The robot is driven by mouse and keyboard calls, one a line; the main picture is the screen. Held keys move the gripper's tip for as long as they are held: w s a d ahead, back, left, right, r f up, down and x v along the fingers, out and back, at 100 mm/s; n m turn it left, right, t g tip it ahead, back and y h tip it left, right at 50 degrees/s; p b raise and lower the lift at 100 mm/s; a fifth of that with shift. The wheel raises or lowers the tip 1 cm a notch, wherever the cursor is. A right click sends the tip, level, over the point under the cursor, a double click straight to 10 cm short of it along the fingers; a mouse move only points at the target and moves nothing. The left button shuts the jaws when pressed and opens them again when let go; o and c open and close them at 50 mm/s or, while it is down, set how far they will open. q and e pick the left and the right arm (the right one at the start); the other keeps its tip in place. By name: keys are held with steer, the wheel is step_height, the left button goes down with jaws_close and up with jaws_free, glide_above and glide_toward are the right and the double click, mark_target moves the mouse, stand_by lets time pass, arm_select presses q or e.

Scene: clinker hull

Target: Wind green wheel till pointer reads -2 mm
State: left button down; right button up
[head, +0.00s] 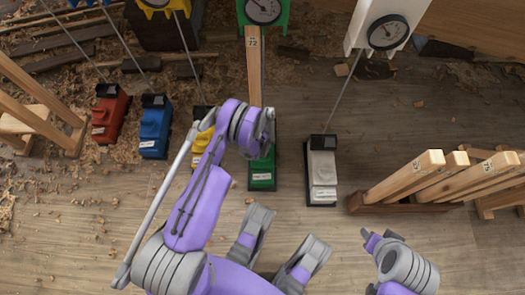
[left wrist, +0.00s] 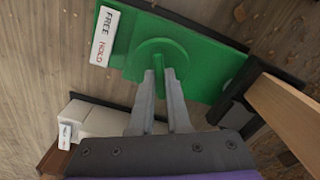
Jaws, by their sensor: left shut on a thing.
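The green wheel (left wrist: 162,57) is a round green disc on the green jack body (left wrist: 205,75) in the left wrist view. My left gripper (left wrist: 161,80) has its two narrow fingers close together on the wheel's hub. In the head view the green jack (head: 262,172) is at the middle, partly under my left wrist, which hides the wheel. The green dial gauge (head: 263,10) is at the top edge, cut off; its pointer reading is too small to tell. A white label (left wrist: 103,35) on the jack reads FREE and HOLD.
Red (head: 110,118), blue (head: 154,127), yellow (head: 203,128) and white (head: 321,170) jacks stand beside the green one. A wooden post (head: 253,75) rises behind it. Wooden props (head: 415,178) lean at the right; a wooden frame (head: 40,115) stands left. Shavings litter the floor.

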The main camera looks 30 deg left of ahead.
arm_select(q)
steer(key=m, duration=0.5)
steer(key=shift+m, duration=0.3)
steer(key=m, duration=0.5)
steer(key=shift+m, duration=0.4)
steer(key=c, duration=0.9)
jaws_free()
step_height(320, 180, up, 11)
steer(key=p, duration=0.3)
steer(key=shift+f, duration=0.1)
